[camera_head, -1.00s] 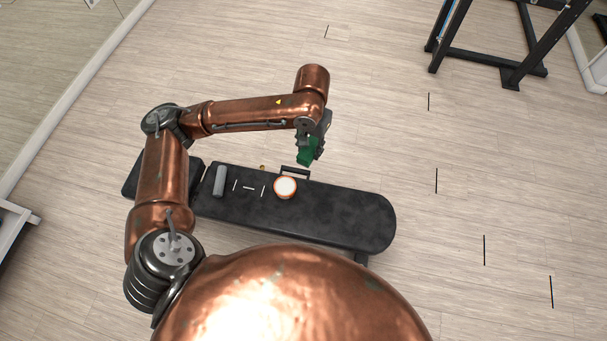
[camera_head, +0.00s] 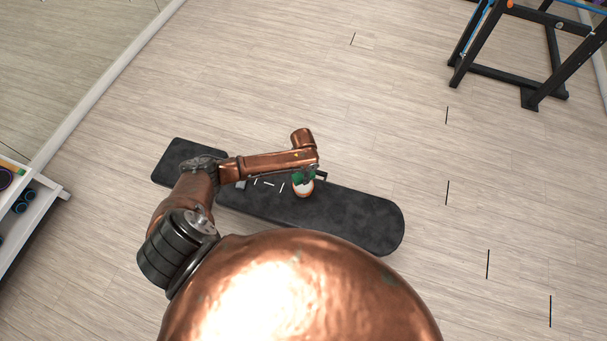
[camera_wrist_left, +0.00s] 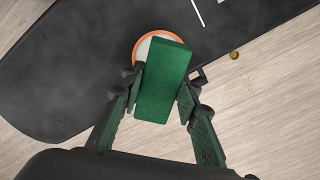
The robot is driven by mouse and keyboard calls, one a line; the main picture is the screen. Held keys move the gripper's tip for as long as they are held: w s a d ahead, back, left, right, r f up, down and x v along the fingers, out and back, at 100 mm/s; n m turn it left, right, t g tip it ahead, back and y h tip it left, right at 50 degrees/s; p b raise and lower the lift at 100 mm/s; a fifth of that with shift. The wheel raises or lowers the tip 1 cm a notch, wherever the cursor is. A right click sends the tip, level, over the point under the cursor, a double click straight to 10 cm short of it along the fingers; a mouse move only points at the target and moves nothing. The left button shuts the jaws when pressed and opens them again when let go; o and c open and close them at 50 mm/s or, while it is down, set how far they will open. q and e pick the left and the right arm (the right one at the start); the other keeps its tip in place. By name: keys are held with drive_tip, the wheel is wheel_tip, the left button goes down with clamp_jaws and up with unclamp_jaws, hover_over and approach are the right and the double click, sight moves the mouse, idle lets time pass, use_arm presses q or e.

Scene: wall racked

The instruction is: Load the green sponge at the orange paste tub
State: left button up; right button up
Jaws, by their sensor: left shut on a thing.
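The green sponge (camera_wrist_left: 164,82) is a rectangular block held between the fingers of my left gripper (camera_wrist_left: 158,95) in the left wrist view. In the head view the sponge (camera_head: 299,177) shows as a small green patch at my left gripper (camera_head: 306,176). The orange paste tub (camera_wrist_left: 139,50) has an orange rim and white contents. It stands on the black bench, and the sponge covers part of it in the wrist view. In the head view the tub (camera_head: 303,190) is just below the gripper. I cannot tell whether the sponge touches the paste. My right gripper is out of view.
The black padded bench (camera_head: 355,218) has white line marks (camera_head: 268,184) left of the tub. A small gold-brown round thing (camera_wrist_left: 234,55) shows beyond the bench edge. A white shelf (camera_head: 30,225) stands far left and a dark rack (camera_head: 510,75) at upper right.

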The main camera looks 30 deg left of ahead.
sight(303, 186)
use_arm(q)
wheel_tip(303, 186, down, 4)
drive_tip(key=b, duration=0.3)
drive_tip(key=shift+r, duration=0.1)
drive_tip(key=shift+f+b, duration=0.8)
drive_tip(key=shift+b, duration=0.05)
drive_tip(key=shift+r+p, duration=0.15)
drive_tip(key=shift+p, duration=0.3)
drive_tip(key=shift+s, duration=0.1)
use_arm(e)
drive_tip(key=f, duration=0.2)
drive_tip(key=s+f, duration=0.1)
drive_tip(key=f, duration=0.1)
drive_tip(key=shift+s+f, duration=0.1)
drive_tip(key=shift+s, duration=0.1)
use_arm(q)
drive_tip(key=shift+f, duration=0.35)
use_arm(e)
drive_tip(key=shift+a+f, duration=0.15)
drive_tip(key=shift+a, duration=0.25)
use_arm(q)
drive_tip(key=shift+f, duration=0.25)
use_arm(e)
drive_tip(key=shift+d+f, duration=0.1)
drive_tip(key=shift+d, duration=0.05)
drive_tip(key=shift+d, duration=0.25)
use_arm(q)
drive_tip(key=shift+f, duration=0.1)
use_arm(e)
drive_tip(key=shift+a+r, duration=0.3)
